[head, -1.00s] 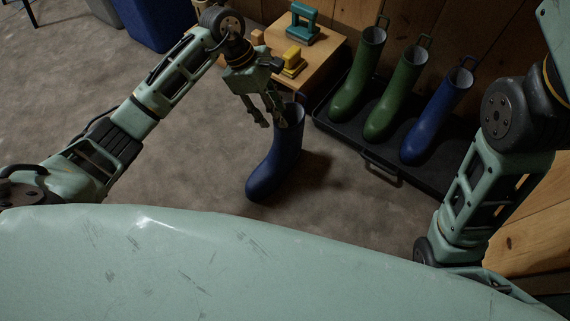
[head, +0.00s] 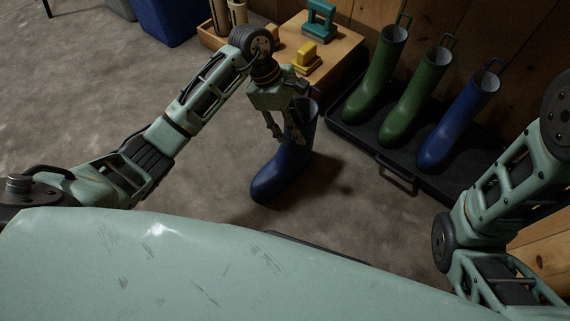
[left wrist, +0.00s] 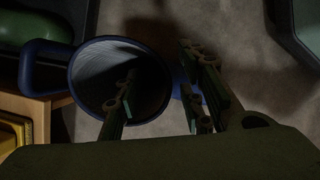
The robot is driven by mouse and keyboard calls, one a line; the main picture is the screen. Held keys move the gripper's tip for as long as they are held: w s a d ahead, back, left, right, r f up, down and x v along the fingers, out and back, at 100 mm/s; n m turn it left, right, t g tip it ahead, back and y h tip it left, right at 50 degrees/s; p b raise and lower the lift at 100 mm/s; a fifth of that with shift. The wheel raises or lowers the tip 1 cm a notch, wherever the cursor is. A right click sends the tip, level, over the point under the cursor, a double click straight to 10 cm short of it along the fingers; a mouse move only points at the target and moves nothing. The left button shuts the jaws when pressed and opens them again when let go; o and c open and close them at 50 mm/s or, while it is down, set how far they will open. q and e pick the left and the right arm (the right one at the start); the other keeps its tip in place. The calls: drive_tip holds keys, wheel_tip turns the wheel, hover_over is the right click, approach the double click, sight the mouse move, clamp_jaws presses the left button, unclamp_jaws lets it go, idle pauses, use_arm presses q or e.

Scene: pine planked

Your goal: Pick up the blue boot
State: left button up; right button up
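A blue boot (head: 284,176) stands on the floor with its toe toward me. My left gripper (head: 287,138) is at the top of its shaft, pointing down, with its fingers apart. In the left wrist view, the boot's round opening (left wrist: 95,62) shows, with its pull loop on the left. One finger of the left gripper (left wrist: 158,64) overlaps the opening and the other is outside the rim on the right. I cannot tell whether either finger touches the boot. A second blue boot (head: 458,122) stands on the black tray. My right gripper is out of view.
The black tray (head: 432,178) at right also holds two green boots (head: 378,75), (head: 416,100). A low wooden table (head: 338,52) behind the boot carries a yellow item (head: 307,60) and a teal item (head: 320,20). Bare floor (head: 215,150) lies left of the boot.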

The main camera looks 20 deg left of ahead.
use_arm(q)
clamp_jaws()
drive_tip(key=shift+w+r, duration=0.1)
drive_tip(key=shift+r, duration=0.05)
idle(0.6)
